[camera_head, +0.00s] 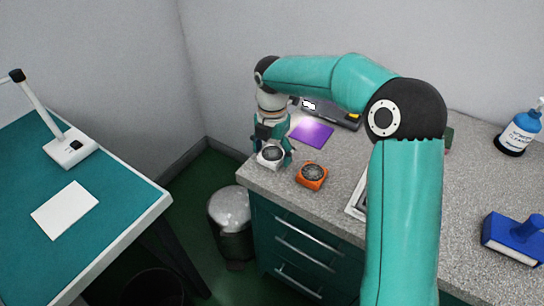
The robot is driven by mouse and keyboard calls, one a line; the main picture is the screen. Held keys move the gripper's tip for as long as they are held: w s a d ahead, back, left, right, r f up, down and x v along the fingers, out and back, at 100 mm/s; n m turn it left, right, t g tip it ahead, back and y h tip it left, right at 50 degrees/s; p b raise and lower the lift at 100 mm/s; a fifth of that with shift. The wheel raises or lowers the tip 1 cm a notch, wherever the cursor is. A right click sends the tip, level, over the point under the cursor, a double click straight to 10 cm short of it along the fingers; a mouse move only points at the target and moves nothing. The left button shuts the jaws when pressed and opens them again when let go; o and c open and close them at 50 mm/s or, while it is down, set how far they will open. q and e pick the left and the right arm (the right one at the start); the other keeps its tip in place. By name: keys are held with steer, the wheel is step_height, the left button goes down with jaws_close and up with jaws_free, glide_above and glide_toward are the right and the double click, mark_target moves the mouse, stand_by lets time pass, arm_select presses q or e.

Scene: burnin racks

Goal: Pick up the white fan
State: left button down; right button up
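The white fan (271,155) is a small square block with a dark round grille, at the left end of the grey speckled counter (470,185). My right gripper (272,150) points down over it, with its teal fingers on either side of the fan. I cannot tell whether the fingers touch the fan or whether it rests on the counter. My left gripper is not in view.
An orange fan (312,176) lies just right of the white one. A purple square (312,133) and a dark device (335,112) are behind. A blue bottle (519,132) and blue tool (514,239) are at right. A bin (230,222) stands below, beside a green-topped table (120,210).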

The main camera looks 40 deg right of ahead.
steer(key=c, duration=0.9)
steer(key=shift+o, duration=0.2)
steer(key=shift+r, duration=0.15)
